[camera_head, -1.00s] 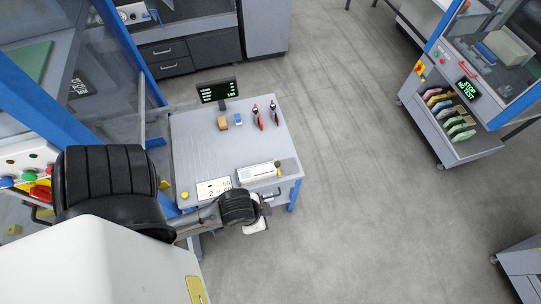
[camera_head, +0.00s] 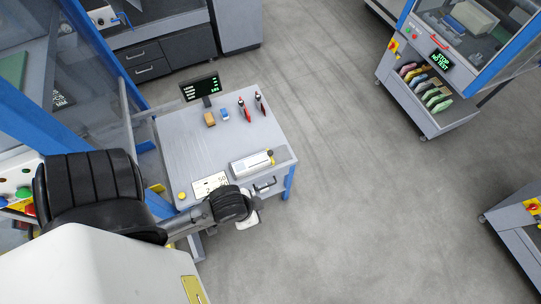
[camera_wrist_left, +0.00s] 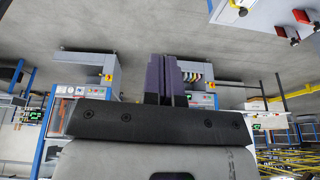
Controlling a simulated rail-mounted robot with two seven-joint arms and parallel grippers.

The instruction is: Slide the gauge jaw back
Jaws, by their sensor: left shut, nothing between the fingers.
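My right gripper is in neither view.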

